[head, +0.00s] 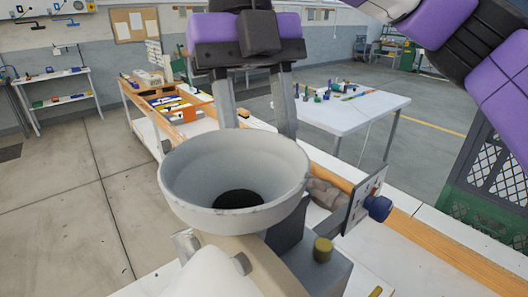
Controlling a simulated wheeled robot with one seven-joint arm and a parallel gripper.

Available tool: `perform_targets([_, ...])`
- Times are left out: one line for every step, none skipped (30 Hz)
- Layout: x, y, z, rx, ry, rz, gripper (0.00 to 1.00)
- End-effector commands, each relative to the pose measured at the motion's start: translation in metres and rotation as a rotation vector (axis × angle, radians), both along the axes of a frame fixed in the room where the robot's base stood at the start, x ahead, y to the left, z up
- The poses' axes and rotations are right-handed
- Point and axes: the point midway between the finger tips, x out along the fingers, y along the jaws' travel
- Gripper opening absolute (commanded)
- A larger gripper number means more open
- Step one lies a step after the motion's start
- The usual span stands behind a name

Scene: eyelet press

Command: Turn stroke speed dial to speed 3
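A dark blue knob (378,207) sticks out from an upright grey plate (363,198) on the right side of the press; it looks like the dial. I see it nearly side-on, and its setting cannot be read. The press carries a large grey bowl-shaped hopper (180,192) with a dark hole in its bottom. My gripper (260,122) hangs above and behind the hopper, to the left of the knob and apart from it. Its two grey fingers are spread with nothing between them. The hopper rim hides the lower finger ends.
A brass-coloured cap (322,250) stands on the grey press housing. A wooden rail (440,245) runs along the bench to the right. A green crate (484,200) is at the far right. A white table (385,103) with small items and a workbench stand behind.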

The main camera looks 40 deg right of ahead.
Motion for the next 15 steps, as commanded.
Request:
perform_targets([0.003, -0.001, 0.006, -0.003, -0.002, -0.005, 0.44])
perform_targets([0.004, -0.001, 0.010, -0.003, -0.004, -0.005, 0.44])
perform_targets([0.006, -0.002, 0.016, -0.004, -0.004, -0.004, 0.44])
perform_targets([0.008, -0.002, 0.020, -0.004, -0.003, -0.004, 0.44])
perform_targets([0.009, -0.002, 0.024, -0.004, -0.002, -0.004, 0.44])
perform_targets([0.012, -0.003, 0.029, -0.004, -0.003, -0.005, 0.44])
perform_targets([0.013, -0.003, 0.033, -0.003, -0.003, -0.005, 0.44])
perform_targets([0.014, -0.004, 0.037, -0.002, -0.004, -0.005, 0.44])
perform_targets([0.016, -0.004, 0.041, -0.002, -0.003, -0.004, 0.44])
perform_targets([0.017, -0.004, 0.044, -0.004, -0.002, -0.004, 0.44])
perform_targets([0.018, -0.005, 0.046, -0.002, -0.002, -0.003, 0.44])
perform_targets([0.019, -0.005, 0.049, -0.003, -0.001, -0.002, 0.44])
perform_targets([0.020, -0.005, 0.051, -0.001, -0.001, -0.003, 0.44])
perform_targets([0.021, -0.005, 0.053, -0.001, -0.001, -0.002, 0.44])
perform_targets([0.022, -0.006, 0.055, 0.000, -0.001, -0.001, 0.44])
